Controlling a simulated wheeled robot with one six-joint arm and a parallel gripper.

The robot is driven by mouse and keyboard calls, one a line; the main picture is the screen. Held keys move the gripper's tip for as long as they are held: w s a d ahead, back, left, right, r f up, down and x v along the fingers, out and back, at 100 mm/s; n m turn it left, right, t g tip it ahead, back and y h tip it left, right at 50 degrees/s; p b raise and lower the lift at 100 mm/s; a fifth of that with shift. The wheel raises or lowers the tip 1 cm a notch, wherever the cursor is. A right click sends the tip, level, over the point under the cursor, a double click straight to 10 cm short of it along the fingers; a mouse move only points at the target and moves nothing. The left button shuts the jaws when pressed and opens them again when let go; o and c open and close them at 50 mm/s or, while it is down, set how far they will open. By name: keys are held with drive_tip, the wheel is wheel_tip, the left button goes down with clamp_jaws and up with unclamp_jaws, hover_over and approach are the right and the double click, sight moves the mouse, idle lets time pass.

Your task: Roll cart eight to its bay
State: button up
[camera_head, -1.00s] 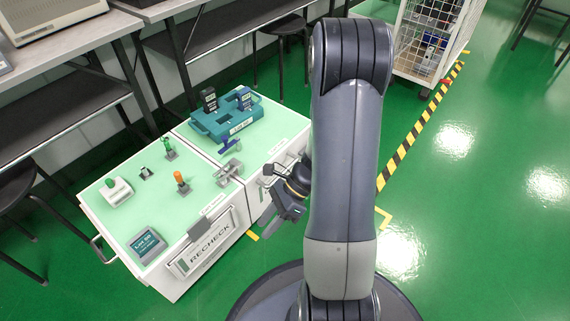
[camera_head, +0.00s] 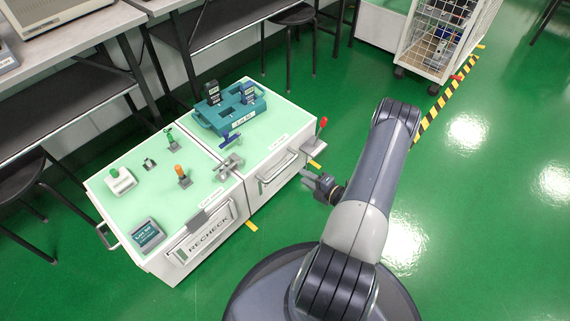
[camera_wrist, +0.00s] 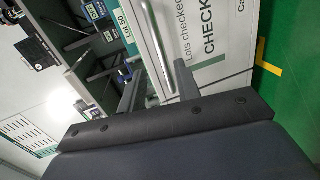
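Two white carts with mint tops stand side by side. The left cart (camera_head: 120,203) has a RECHECK sign. The right cart (camera_head: 262,165) has a metal handle (camera_head: 279,170) on its front and a red-knobbed lever (camera_head: 321,127) at its corner. No number eight is readable. My gripper (camera_head: 318,184) is to the right of that handle, apart from it. In the wrist view the fingers (camera_wrist: 158,92) are spread, with a metal bar (camera_wrist: 170,45) showing between them and a white panel (camera_wrist: 205,45) lettered "Lots checked" beyond. I cannot tell if they touch the bar.
A teal tray (camera_head: 213,123) holding dark devices sits on the right cart. Yellow marks (camera_head: 251,226) lie on the floor by the carts. A wire-cage trolley (camera_head: 426,50) stands at the back beside a black-yellow floor stripe (camera_head: 437,107). Green floor (camera_head: 490,220) is open at the right.

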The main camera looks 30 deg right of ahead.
sight(285, 165)
drive_tip(key=shift+b+x, duration=1.45)
drive_tip(key=shift+x, duration=3.85)
drive_tip(key=shift+c, duration=0.4)
clamp_jaws()
